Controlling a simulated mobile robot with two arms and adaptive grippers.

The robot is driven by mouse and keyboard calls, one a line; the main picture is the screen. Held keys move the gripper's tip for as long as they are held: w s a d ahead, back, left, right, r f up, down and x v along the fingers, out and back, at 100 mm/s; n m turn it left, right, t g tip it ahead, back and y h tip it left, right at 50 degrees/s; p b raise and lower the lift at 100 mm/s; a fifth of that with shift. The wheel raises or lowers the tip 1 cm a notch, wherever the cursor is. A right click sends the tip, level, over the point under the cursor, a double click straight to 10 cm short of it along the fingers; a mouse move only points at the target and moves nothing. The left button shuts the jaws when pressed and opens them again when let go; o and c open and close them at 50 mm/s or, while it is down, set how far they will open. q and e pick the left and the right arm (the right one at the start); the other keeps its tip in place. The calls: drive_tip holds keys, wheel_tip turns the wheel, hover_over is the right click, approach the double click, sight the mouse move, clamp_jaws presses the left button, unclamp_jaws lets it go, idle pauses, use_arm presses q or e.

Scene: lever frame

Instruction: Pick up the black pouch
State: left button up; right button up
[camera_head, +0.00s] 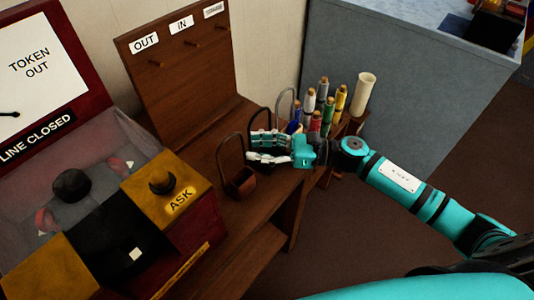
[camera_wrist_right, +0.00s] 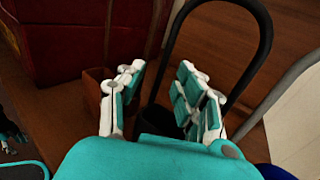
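The black pouch (camera_wrist_right: 157,118) stands on the brown wooden bench, with its tall black loop handle rising behind my fingers in the right wrist view. In the head view its dark handle (camera_head: 252,121) shows above my right gripper, and its body is mostly hidden by the fingers. My right gripper (camera_head: 268,147) reaches in from the right at the pouch. In the right wrist view its two fingers (camera_wrist_right: 160,98) are spread on either side of the black pouch's body. A gap shows beside the left finger; contact at the right finger is unclear. My left gripper is not in view.
A brown pouch (camera_head: 240,184) with a loop handle stands close beside the gripper. Several corked bottles (camera_head: 328,106) and a cream cylinder (camera_head: 364,94) stand behind. A pegboard (camera_head: 175,60) and a dark red console (camera_head: 198,218) lie left.

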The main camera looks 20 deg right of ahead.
clamp_jaws()
idle(0.7)
wheel_tip(320, 180, up, 18)
drive_tip(key=shift+b, duration=0.45)
